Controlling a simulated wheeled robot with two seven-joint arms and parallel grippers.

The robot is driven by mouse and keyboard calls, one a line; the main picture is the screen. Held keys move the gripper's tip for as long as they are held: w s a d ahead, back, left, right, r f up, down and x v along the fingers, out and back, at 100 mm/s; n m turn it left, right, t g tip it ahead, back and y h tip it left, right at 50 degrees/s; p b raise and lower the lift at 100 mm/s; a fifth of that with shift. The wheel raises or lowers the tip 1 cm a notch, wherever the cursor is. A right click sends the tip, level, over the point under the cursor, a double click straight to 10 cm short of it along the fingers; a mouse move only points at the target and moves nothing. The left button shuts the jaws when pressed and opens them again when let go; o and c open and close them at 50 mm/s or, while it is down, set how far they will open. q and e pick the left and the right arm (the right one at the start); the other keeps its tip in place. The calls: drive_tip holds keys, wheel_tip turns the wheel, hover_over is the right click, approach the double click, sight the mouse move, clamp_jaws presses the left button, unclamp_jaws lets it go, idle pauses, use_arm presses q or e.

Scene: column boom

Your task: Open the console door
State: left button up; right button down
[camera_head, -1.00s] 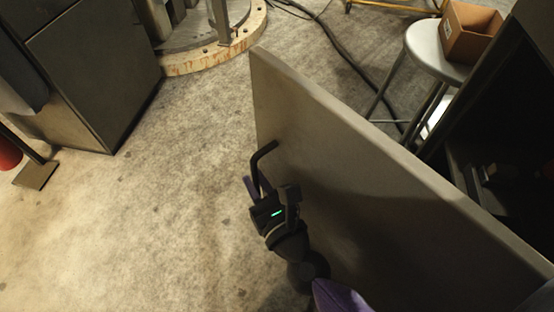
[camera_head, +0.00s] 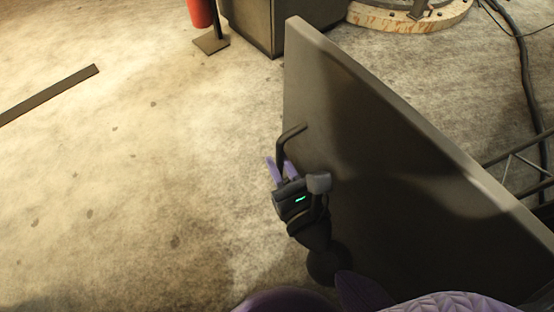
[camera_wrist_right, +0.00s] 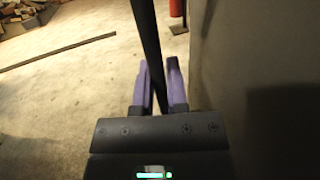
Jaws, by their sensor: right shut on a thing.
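The console door (camera_head: 400,150) is a large flat grey-brown panel standing swung out from its console, seen from above in the head view. Its dark bar handle (camera_head: 287,140) sits near the door's far free edge. My right gripper (camera_head: 282,168) has its purple fingers on either side of the handle and is shut on it. In the right wrist view the handle (camera_wrist_right: 148,40) runs between the purple fingers (camera_wrist_right: 160,85), with the door's face (camera_wrist_right: 260,70) close on the right. The console body is out of view. My left gripper is not in view.
A dark cabinet (camera_head: 258,22) and a red cylinder on a stand (camera_head: 200,14) are at the top. A round platform (camera_head: 415,14), cables (camera_head: 522,70) and metal stool legs (camera_head: 525,165) lie beyond the door. A flat strip (camera_head: 50,95) lies on otherwise open floor at left.

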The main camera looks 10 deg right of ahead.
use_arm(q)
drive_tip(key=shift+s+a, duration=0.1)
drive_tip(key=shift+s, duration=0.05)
use_arm(e)
drive_tip(key=shift+s+a, duration=0.15)
drive_tip(key=shift+a, duration=0.05)
drive_tip(key=c, duration=0.8)
unclamp_jaws()
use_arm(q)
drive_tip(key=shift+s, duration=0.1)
use_arm(e)
drive_tip(key=shift+o, duration=0.6)
